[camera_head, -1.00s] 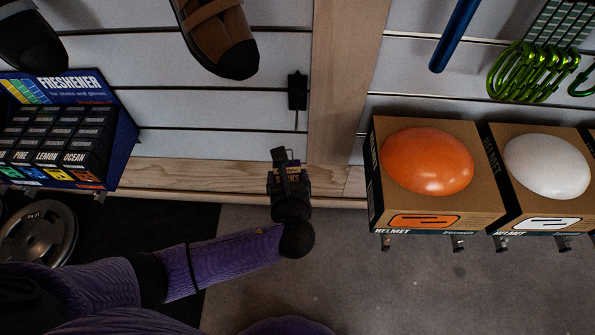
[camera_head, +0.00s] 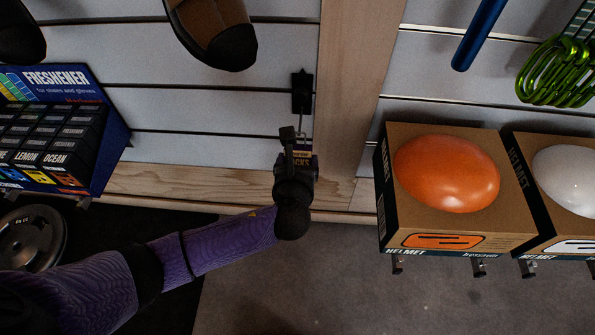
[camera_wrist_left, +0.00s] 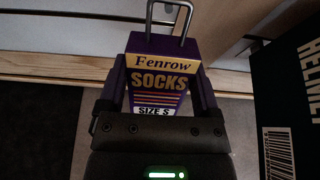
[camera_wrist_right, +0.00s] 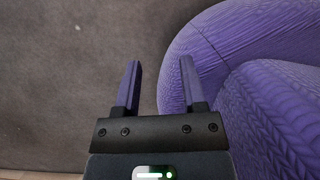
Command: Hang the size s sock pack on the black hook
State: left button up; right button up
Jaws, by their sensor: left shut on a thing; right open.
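The sock pack (camera_wrist_left: 160,82), purple with a cream band reading "Fenrow SOCKS" and a "SIZE S" label, is held between the fingers of my left gripper (camera_wrist_left: 158,90). In the head view my left gripper (camera_head: 293,155) largely hides the pack (camera_head: 304,162). The black hook (camera_head: 302,90) is fixed on the slatted wall just above it, its metal wire reaching down toward the pack. My right gripper (camera_wrist_right: 158,88) is open and empty.
A wooden post (camera_head: 345,90) stands right of the hook. Orange (camera_head: 446,172) and white (camera_head: 568,178) helmets sit on boxes to the right. A freshener display (camera_head: 62,130) is at left, and a brown sandal (camera_head: 215,35) hangs above left.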

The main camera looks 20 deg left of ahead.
pick_arm(q)
jog(key=shift+w+f, duration=0.1)
jog(key=shift+w, duration=0.05)
jog(key=shift+w+a+b, duration=0.3)
jog(key=shift+w+b, duration=0.35)
jog(key=shift+w, duration=0.15)
jog(key=shift+w+a+f, duration=0.15)
jog(key=shift+w+f, duration=0.15)
jog(key=shift+w, duration=0.3)
jog(key=shift+f, duration=0.1)
pick_arm(e)
jog(key=w, duration=0.2)
jog(key=w+f, duration=0.1)
jog(key=w, duration=0.2)
jog(key=shift+w+f, duration=0.15)
jog(key=shift+w, duration=0.05)
pick_arm(q)
jog(key=shift+f, duration=0.1)
pick_arm(e)
jog(key=shift+a, duration=0.1)
pick_arm(q)
jog(key=o, duration=1.1)
jog(key=shift+c, duration=0.2)
